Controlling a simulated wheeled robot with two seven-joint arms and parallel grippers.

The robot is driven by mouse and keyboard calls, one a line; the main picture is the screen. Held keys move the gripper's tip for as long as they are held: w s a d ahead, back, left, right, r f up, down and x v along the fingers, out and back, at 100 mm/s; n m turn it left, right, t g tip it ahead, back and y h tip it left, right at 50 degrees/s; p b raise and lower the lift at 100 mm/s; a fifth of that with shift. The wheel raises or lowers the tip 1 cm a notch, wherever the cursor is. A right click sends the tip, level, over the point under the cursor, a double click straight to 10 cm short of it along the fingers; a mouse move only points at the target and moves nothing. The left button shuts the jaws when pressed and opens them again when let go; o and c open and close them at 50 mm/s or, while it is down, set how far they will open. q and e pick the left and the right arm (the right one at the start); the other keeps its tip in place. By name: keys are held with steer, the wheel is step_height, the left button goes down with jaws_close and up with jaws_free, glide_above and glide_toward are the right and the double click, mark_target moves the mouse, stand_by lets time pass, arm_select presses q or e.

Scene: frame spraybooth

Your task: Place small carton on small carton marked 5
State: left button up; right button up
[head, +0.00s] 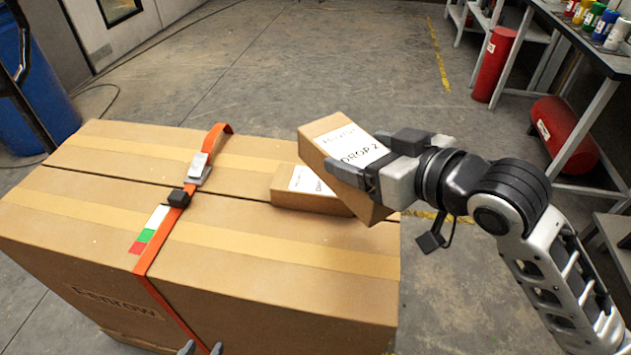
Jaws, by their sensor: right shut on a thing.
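My right gripper (378,170) is shut on a small brown carton (325,134) with a white label reading "DROP 2". The held carton is tilted in the picture. A second small carton (305,200) with a white label lies on the large strapped box (90,205). The held carton overlaps its right part in view, and its number is not readable. I cannot tell whether the two cartons touch.
The orange strap (160,235) with a buckle crosses the large box, whose top is otherwise clear to the left. A blue drum (35,105) stands at the left. Red cylinders (493,65) and a bench with several paint cans (590,20) are at the right. The floor behind is open.

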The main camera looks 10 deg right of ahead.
mark_target(336, 138)
steer(key=x, duration=0.3)
steer(key=d+x, duration=0.1)
steer(key=x, duration=0.2)
steer(key=w+d+x, duration=0.1)
steer(key=x, duration=0.2)
steer(key=shift+w+a+f, duration=0.1)
steer(key=shift+f, duration=0.05)
steer(key=shift+w+a+f, duration=0.2)
steer(key=shift+w+f, duration=0.6)
steer(key=shift+f, duration=0.7)
steer(key=shift+w+a+f, duration=0.2)
steer(key=shift+w+f, duration=0.65)
steer(key=shift+f, duration=0.7)
steer(key=shift+w+a+f, duration=0.15)
steer(key=shift+w+f, duration=0.65)
steer(key=shift+f, duration=0.7)
steer(key=shift+f, duration=0.1)
steer(key=o, duration=1.4)
steer(key=shift+f, duration=0.15)
